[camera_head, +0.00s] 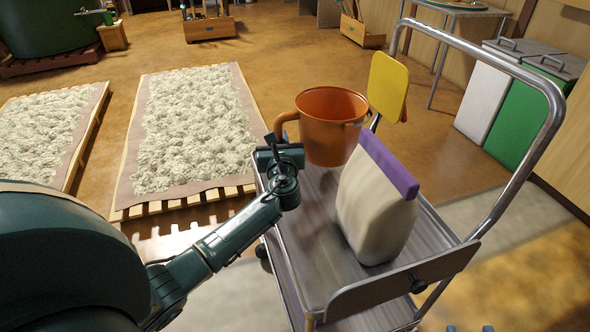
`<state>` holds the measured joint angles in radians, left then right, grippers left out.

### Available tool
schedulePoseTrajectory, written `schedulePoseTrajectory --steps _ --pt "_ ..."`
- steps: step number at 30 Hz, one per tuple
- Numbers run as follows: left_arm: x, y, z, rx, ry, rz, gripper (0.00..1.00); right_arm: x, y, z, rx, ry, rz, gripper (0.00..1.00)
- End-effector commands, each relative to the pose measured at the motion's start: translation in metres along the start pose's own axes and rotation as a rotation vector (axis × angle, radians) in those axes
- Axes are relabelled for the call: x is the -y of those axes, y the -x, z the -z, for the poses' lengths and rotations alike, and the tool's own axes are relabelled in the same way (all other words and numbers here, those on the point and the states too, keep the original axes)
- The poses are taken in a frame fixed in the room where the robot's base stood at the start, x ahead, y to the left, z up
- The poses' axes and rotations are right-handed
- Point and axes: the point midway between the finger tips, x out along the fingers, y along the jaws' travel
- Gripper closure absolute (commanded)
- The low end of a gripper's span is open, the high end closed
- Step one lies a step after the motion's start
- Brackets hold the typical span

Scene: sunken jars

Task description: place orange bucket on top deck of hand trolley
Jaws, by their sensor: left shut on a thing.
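The orange bucket (330,140) is upright at the far left part of the hand trolley's top deck (312,240). I cannot tell whether its base touches the deck or hangs just above it. My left gripper (279,143) is shut on the bucket's handle, on its left side. Two small bluish tips at the bottom edge look like my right gripper (470,328), spread apart and empty; the rest of it is out of frame.
A pale bag with a purple top (375,205) stands on the deck, close in front of the bucket. A yellow panel (387,87) is beside the trolley's metal push bar (555,100). White and green bins (520,120) stand at the right. Fleece-covered pallets (190,125) lie at the left.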

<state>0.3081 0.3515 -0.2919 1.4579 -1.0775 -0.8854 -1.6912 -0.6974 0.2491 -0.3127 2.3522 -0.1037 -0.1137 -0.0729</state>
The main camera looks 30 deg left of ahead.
Motion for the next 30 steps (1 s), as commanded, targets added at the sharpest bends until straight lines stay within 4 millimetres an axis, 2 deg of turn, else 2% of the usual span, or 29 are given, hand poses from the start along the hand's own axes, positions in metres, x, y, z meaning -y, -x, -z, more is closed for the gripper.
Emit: schedulePoseTrajectory --steps 1,3,9,15,23,24,30 --pt "0.0 0.0 0.015 0.0 0.002 0.0 1.0 0.002 -0.001 -0.006 -0.032 0.011 0.002 0.64" --pt "0.001 0.0 0.024 0.001 0.002 0.001 1.0 0.004 -0.002 -0.004 -0.071 0.023 0.005 0.64" --pt "0.001 0.0 0.038 0.003 0.004 0.002 1.0 0.007 -0.002 -0.001 -0.13 0.042 0.011 0.64" --pt "0.001 0.0 0.067 0.001 0.002 0.001 1.0 0.013 -0.002 -0.002 -0.203 0.049 0.025 0.64" --pt "0.001 0.0 0.068 0.002 0.004 0.001 1.0 0.013 -0.002 0.003 -0.217 0.048 0.027 0.64" --pt "0.0 0.0 0.069 -0.001 0.001 0.001 0.78 0.013 -0.002 0.002 -0.216 0.048 0.027 0.64" --pt "0.0 0.0 0.069 0.0 0.001 0.001 0.62 0.013 -0.002 0.002 -0.215 0.047 0.027 0.64"
